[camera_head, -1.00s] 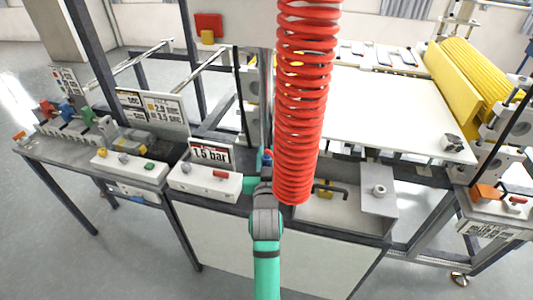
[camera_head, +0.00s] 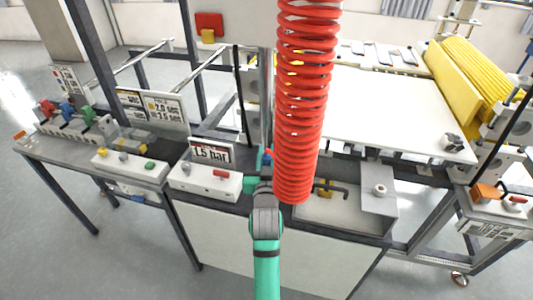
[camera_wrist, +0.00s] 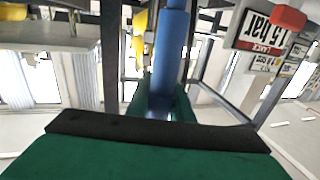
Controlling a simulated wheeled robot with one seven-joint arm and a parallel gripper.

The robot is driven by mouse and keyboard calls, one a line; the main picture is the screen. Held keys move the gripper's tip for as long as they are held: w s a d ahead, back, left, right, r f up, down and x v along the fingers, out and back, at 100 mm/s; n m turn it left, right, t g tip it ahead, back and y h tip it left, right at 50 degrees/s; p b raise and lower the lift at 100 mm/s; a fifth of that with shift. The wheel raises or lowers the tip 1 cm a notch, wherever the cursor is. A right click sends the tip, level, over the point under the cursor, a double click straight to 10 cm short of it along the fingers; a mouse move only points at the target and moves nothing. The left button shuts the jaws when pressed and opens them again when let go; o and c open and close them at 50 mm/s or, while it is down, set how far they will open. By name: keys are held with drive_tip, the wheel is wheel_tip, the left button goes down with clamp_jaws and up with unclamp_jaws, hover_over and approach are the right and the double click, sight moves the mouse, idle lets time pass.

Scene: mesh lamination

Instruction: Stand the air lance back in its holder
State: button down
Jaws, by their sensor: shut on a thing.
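The air lance shows as a blue tube (camera_wrist: 170,50) in the wrist view, running up from between my green fingers. My gripper (camera_wrist: 160,103) is shut on it. In the head view my gripper (camera_head: 265,160) is partly hidden behind the red coiled hose, and only a small bit of blue shows there. A grey block with a round ring on top (camera_head: 380,190) stands at the right of the open tray, to the right of my gripper. It may be the holder, but I cannot tell for sure. The lance is apart from it.
The red coiled hose (camera_head: 302,100) hangs just right of my gripper. A white control box (camera_head: 205,181) with a "1.5 bar" sign (camera_head: 210,151) is close on the left. A hooked black rod (camera_head: 325,187) lies at the tray (camera_head: 330,212). A white sheet (camera_head: 385,110) and yellow roller (camera_head: 470,75) are behind.

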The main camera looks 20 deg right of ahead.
drive_tip(key=shift+f, duration=2.8)
drive_tip(key=c, duration=1.5)
unclamp_jaws()
drive_tip(key=shift+f, duration=0.1)
drive_tip(key=v, duration=1)
drive_tip(key=shift+s+a, duration=0.15)
drive_tip(key=shift+s, duration=0.2)
drive_tip(key=s+a+f+n+y, duration=0.1)
drive_tip(key=s+a+f+y, duration=0.1)
drive_tip(key=s+a+f, duration=0.55)
drive_tip(key=s+a+f+n+y, duration=0.1)
drive_tip(key=s+a+f, duration=0.35)
drive_tip(key=s, duration=0.65)
drive_tip(key=s+a+y, duration=0.1)
drive_tip(key=s+a, duration=0.1)
drive_tip(key=s, duration=0.4)
drive_tip(key=s+a+n+g+y, duration=0.1)
drive_tip(key=s, duration=0.6)
drive_tip(key=s+a, duration=0.2)
drive_tip(key=s, duration=0.5)
drive_tip(key=shift+a+n+g+y, duration=0.3)
drive_tip(key=shift+n+y, duration=0.1)
